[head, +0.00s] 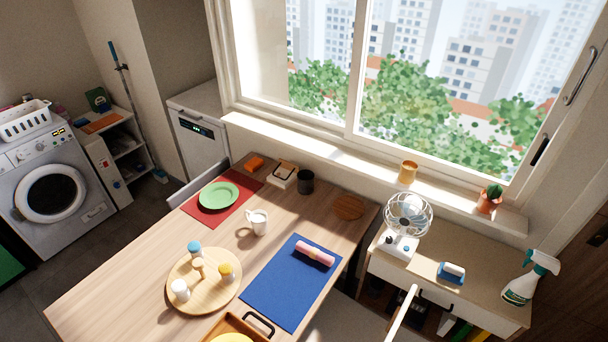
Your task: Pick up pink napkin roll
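The pink napkin roll (315,252) lies on the blue placemat (277,287), near its far end. It is a small rolled cylinder with a band around it. The placemat lies on the wooden table (130,291). Neither of my grippers shows in the head view, so I cannot see whether they are open or shut.
A white mug (258,222), a dark cup (306,182) and a green plate (218,195) on a red placemat (203,211) stand on the table. A round board (215,297) holds several small containers. A wooden tray (215,327) is at the front. A fan (408,216) stands on the cabinet.

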